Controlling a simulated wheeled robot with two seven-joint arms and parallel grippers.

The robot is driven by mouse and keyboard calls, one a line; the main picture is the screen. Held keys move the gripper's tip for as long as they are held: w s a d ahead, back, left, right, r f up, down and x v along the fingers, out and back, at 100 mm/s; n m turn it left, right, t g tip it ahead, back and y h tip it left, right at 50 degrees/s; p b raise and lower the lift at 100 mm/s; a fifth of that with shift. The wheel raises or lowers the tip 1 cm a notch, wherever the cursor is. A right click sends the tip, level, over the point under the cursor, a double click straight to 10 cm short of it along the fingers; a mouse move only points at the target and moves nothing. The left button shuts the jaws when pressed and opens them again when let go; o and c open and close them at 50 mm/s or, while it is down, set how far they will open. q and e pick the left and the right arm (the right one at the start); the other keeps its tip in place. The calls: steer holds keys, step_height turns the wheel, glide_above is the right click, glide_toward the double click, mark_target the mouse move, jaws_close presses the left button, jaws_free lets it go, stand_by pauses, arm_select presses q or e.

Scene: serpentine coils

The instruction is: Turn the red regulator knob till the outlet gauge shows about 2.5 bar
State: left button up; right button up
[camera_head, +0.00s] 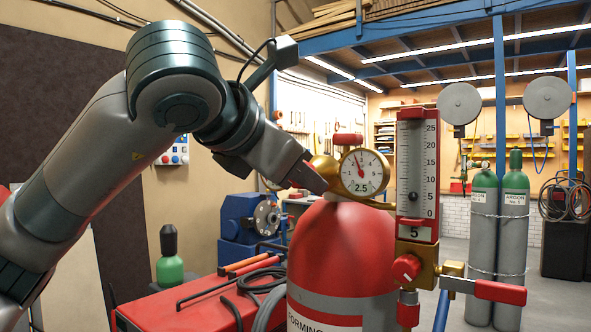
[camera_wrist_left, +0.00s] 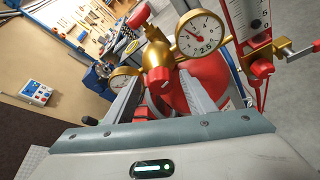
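The brass regulator (camera_head: 325,168) sits on top of a red gas cylinder (camera_head: 340,245). Its white round gauge (camera_head: 363,172) has "2.5" on the lower face, and its needle points up and slightly left. In the left wrist view this gauge (camera_wrist_left: 201,35) is at the top. The red regulator knob (camera_wrist_left: 159,80) faces the left wrist camera; in the head view my gripper hides it. My left gripper (camera_head: 308,180) is at the regulator. In the wrist view its fingers (camera_wrist_left: 160,85) are apart on both sides of the knob, with gaps visible. My right gripper is not in view.
A second gauge (camera_wrist_left: 122,81) is beside the left finger. A flowmeter (camera_head: 417,165) with its own red knob (camera_head: 406,268) stands right of the regulator. A red valve handle (camera_head: 347,139) is above the gauge. Grey-green cylinders (camera_head: 483,230) stand farther right; hoses (camera_head: 262,285) lie at left.

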arm_select(q)
steer(key=shift+s, duration=0.1)
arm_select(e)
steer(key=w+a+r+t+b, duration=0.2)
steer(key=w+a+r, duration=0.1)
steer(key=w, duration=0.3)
arm_select(q)
steer(key=b+v, duration=0.3)
steer(key=v, duration=1.4)
steer(key=shift+r, duration=0.15)
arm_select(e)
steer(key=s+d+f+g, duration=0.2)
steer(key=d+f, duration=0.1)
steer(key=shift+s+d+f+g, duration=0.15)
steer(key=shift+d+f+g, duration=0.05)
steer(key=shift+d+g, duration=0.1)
